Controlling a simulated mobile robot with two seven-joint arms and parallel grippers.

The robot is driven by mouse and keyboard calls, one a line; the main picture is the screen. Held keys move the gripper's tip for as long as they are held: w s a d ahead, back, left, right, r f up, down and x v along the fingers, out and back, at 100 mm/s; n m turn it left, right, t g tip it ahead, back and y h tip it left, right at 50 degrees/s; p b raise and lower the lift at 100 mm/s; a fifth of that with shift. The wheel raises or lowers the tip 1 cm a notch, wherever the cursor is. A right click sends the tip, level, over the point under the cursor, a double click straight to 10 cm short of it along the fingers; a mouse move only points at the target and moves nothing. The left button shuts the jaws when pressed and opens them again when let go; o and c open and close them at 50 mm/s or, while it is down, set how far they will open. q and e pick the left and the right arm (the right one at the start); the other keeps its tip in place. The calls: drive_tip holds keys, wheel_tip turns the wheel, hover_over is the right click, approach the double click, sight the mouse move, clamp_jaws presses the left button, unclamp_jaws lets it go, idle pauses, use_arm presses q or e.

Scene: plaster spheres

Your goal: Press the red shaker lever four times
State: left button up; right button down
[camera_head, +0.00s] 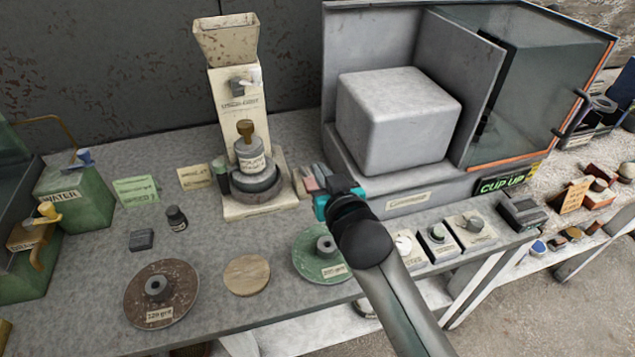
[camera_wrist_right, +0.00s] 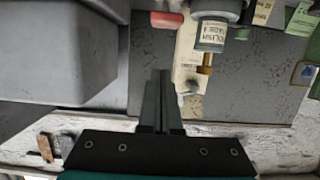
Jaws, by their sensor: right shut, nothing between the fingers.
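My right gripper (camera_head: 338,186) is shut and empty above the bench, in front of the grey block machine. Its two fingers (camera_wrist_right: 160,80) lie together in the right wrist view. My left gripper is not in view.
A grey machine (camera_head: 345,165) carries a large pale block (camera_head: 398,115) beside a glass enclosure. Pinkish-red pieces (camera_head: 313,178) lie left of my gripper. A brown disc (camera_head: 160,292), wooden disc (camera_head: 246,275) and green disc (camera_head: 318,255) lie along the front. Small control boxes (camera_head: 474,230) stand right.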

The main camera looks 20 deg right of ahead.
sight(307, 177)
drive_tip(key=x, duration=0.2)
drive_tip(key=shift+w+f, duration=0.15)
drive_tip(key=shift+w, duration=0.2)
wheel_tip(307, 177, down, 3)
drive_tip(key=shift+s+r+b, duration=0.1)
drive_tip(key=shift+s+b, duration=0.05)
drive_tip(key=shift+b, duration=0.4)
drive_tip(key=shift+f, duration=0.5)
drive_tip(key=shift+f, duration=0.1)
